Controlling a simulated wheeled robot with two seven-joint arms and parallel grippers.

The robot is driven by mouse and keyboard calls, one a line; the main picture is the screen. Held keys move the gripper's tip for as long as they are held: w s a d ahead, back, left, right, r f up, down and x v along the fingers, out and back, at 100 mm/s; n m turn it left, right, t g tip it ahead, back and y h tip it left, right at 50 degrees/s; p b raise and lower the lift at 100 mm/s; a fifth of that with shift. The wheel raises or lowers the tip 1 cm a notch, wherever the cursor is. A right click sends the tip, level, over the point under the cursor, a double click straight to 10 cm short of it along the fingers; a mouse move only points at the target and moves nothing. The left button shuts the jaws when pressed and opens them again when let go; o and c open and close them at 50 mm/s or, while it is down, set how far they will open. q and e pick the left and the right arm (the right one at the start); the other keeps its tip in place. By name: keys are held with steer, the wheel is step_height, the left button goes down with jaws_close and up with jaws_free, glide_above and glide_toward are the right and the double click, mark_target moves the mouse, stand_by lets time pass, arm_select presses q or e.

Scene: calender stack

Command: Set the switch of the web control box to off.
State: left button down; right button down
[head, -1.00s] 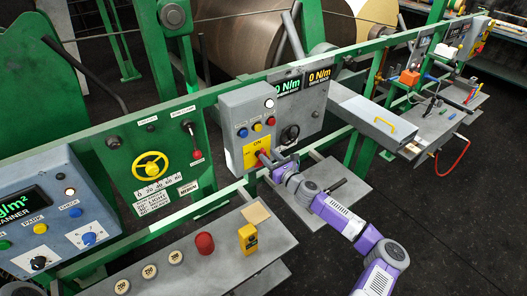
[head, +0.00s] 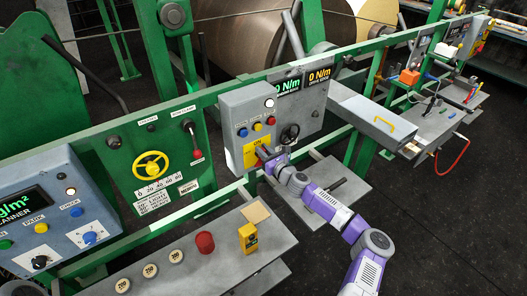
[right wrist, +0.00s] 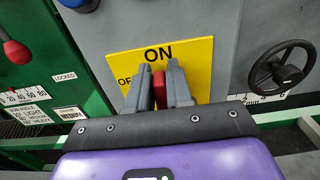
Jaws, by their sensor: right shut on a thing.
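The web control box (head: 232,108) is a grey box on the green rail, with a yellow switch plate (head: 249,159) low on its front. In the right wrist view the yellow plate (right wrist: 196,60) reads ON at the top and "OF" at its left, the rest covered by a finger. The red switch handle (right wrist: 159,88) stands between the two fingers of my right gripper (right wrist: 159,85), which is shut on it. In the head view my right gripper (head: 266,155) is at the plate and hides the handle. My left gripper is not in view.
A black handwheel (head: 289,132) is just right of the plate, close to my gripper. A grey shelf (head: 215,262) below holds a red cap, a yellow device and several round weights.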

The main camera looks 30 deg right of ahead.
steer(key=shift+a+f+n+b, duration=0.15)
steer(key=shift+a+n+b, duration=0.15)
steer(key=shift+n+b, duration=0.7)
steer(key=a+f+n+b, duration=0.1)
steer(key=n+b, duration=0.3)
steer(key=a+f+n+b, duration=0.1)
steer(key=n+b, duration=0.3)
steer(key=b, duration=0.1)
steer(key=a+f+n+b, duration=0.1)
steer(key=n+b, duration=0.4)
steer(key=shift+s+a+f, duration=0.1)
steer(key=shift+s+a, duration=0.05)
steer(key=shift+a, duration=0.1)
steer(key=shift+f+n+b, duration=0.25)
steer(key=shift+n+b, duration=0.5)
steer(key=shift+n, duration=0.05)
steer(key=shift+f+n+b, duration=0.2)
steer(key=shift+n+b, duration=0.55)
steer(key=shift+n, duration=0.05)
steer(key=c, duration=1.1)
jaws_free()
steer(key=s, duration=0.7)
steer(key=shift+s+d+p, duration=0.25)
steer(key=shift+s+p, duration=0.05)
